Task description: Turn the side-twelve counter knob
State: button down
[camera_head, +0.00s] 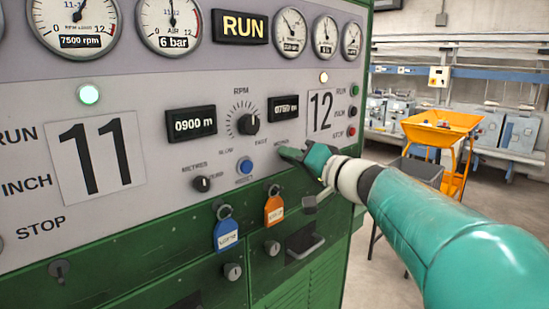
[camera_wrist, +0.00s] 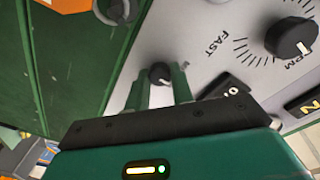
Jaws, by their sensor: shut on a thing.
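The side-twelve counter knob (camera_wrist: 160,72) is a small black knob with a pale pointer line, on the light panel in the wrist view. My gripper (camera_wrist: 161,84) has one green finger on each side of it, closed on it. In the head view my gripper (camera_head: 288,153) reaches the panel from the right, below the side-twelve counter display (camera_head: 284,107) reading about 0750 m, and hides the knob there. The white "12" plate (camera_head: 321,110) is just above and right of my gripper.
The black RPM dial knob (camera_head: 249,124) and a blue button (camera_head: 244,166) lie left of my gripper. The side-eleven knob (camera_head: 201,184) is farther left. Blue (camera_head: 227,236) and orange (camera_head: 275,210) tags hang below. An orange cart (camera_head: 436,131) stands at right.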

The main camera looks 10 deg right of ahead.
jog(key=shift+d+m+g+y, duration=0.15)
jog(key=shift+m+g, duration=0.1)
jog(key=shift+m, duration=4)
jog(key=shift+a+m+g+y, duration=0.15)
jog(key=shift+m+g, duration=0.1)
jog(key=shift+m, duration=4)
jog(key=c, duration=2.2)
grip_release()
jog(key=shift+d, duration=0.1)
jog(key=c, duration=1.2)
grip_release()
jog(key=v, duration=1.3)
jog(key=shift+s, duration=0.35)
